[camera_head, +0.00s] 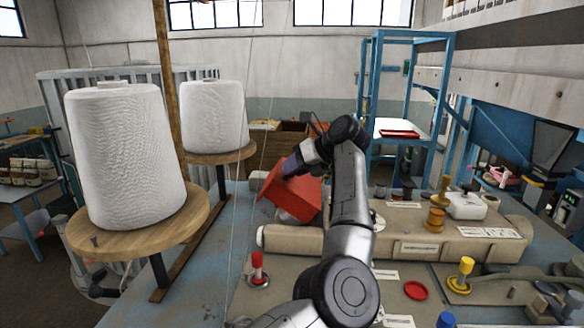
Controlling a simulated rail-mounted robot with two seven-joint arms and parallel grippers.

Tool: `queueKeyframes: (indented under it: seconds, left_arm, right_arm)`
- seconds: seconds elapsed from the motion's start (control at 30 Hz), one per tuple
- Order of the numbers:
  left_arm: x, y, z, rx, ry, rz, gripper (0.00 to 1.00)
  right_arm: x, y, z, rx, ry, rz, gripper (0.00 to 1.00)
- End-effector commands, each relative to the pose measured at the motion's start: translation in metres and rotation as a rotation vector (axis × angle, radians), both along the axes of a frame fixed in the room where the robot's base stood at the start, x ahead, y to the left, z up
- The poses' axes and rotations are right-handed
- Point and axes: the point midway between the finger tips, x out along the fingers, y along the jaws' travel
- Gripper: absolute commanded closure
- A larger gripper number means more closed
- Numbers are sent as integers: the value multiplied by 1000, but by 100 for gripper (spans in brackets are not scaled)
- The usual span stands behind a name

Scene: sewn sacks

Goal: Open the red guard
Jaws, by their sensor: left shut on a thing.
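The red guard (292,194) is a box-like red cover at the centre of the head view. It sits tilted at the back edge of the beige machine body (310,240). My left gripper (291,166) is at the guard's upper edge and shut on it. Its arm rises from the bottom middle and bends over to the left. The fingertips are small and partly hidden against the guard. My right gripper is not in view.
Two large white thread cones (128,155) (215,115) stand on wooden discs at the left, beside a wooden post. Red (258,266) and yellow (464,272) knobs stand in front. Spools and a white box (466,205) sit on the machine at the right. A blue rack (366,80) is behind.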

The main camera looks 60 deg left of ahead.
Motion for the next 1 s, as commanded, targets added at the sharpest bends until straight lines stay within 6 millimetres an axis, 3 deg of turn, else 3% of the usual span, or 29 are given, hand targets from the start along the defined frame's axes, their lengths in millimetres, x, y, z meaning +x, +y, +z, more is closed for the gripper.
queueKeyframes:
  seconds: [0.4,0.43,0.6,0.7,1.0]
  left_arm:
    - [0,-1,2,7,5,0,100]
    - [0,-1,2,7,5,0,68]
    - [1,-1,2,6,5,0,52]
    - [1,-1,1,6,5,0,44]
    - [2,-3,3,4,5,0,44]
  right_arm:
    - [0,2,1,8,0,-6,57]
    - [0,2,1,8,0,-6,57]
    - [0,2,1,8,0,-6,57]
    - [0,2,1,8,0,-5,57]
    - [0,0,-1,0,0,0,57]
